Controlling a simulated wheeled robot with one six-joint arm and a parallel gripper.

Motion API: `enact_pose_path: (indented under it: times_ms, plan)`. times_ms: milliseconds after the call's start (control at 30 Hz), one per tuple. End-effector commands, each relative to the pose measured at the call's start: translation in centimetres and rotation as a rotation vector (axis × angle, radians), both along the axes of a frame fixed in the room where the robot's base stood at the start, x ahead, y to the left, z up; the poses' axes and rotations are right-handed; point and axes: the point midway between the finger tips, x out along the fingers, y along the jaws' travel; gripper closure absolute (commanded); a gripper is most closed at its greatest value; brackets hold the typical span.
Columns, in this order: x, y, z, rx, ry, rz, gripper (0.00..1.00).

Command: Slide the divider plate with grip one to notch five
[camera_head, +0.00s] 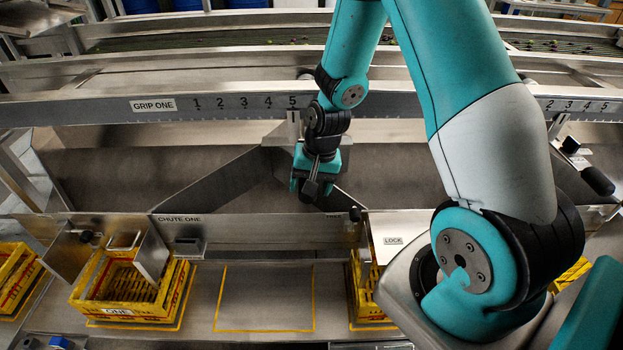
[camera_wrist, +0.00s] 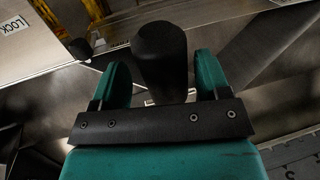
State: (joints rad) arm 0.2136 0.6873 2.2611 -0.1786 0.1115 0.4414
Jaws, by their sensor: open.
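The GRIP ONE scale (camera_head: 153,105) carries notch marks 1 to 5. A slanted grey metal plate (camera_head: 212,186) runs from below this post down to the left. My gripper partly hides the grip and the nearby metal plates.
The CHUTE ONE panel (camera_head: 180,219) runs below the plates. Yellow crate ONE (camera_head: 117,312) stands at lower left, beside an empty yellow-outlined spot (camera_head: 265,300). Another yellow crate (camera_head: 363,300) is near the LOCK label (camera_head: 393,240). A second scale and black handle (camera_head: 597,180) are at right.

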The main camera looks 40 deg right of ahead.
Motion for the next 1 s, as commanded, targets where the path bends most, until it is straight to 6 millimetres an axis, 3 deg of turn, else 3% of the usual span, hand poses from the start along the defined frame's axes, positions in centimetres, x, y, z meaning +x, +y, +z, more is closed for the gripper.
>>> enact_pose_path:
  times_ms: [167,267,700,1000]
  plan:
    - [-0.1,-0.2,1.4,0.0,-0.003,-0.002,0.31]
    - [-0.3,-0.6,3.4,0.0,-0.007,-0.003,0.31]
    - [-1.6,-2.3,14.0,-0.002,-0.006,-0.004,0.31]
    - [-2.0,-2.8,17.0,0.0,0.0,-0.003,0.31]
